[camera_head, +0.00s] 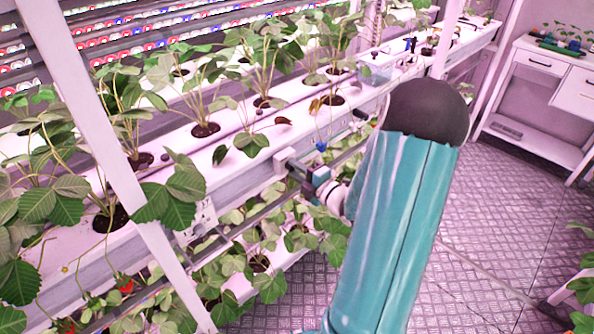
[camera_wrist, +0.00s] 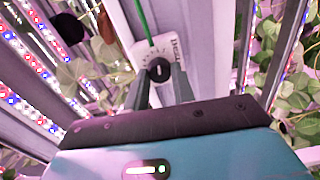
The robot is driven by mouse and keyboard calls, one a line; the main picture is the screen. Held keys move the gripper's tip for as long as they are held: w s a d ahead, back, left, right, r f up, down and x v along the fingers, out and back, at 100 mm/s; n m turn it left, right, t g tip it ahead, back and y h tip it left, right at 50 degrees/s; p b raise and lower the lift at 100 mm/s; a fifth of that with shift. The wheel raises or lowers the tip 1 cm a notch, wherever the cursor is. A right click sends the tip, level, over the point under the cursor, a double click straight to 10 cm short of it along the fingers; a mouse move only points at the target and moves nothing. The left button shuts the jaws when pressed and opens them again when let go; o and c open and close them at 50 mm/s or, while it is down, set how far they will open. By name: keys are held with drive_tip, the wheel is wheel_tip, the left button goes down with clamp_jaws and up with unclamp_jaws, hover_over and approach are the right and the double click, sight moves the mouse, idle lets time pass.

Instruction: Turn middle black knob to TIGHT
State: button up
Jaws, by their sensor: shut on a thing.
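A black round knob (camera_wrist: 158,70) with a short white pointer line sits on a white label plate (camera_wrist: 150,48) in the wrist view. The pointer stands roughly upright in that picture. Dark lettering on the plate's right side is sideways and too small to read surely. My gripper (camera_wrist: 159,82) has one finger on each side of the knob and is shut on it. In the head view my gripper (camera_head: 300,172) reaches the front side of the upper white planter; the knob cannot be made out there.
The white planter (camera_head: 230,160) with several strawberry plants runs along the rack. A lower planter row (camera_head: 245,288) lies beneath it. A slanted white post (camera_head: 135,190) stands at the left. A green line (camera_wrist: 145,18) runs above the knob. Open floor (camera_head: 490,210) lies at the right.

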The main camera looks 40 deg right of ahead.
drive_tip(key=shift+m, duration=0.9)
drive_tip(key=o, duration=1)
drive_tip(key=shift+s, duration=0.1)
drive_tip(key=s, duration=1.3)
drive_tip(key=shift+s+d, duration=0.15)
drive_tip(key=shift+s, duration=0.15)
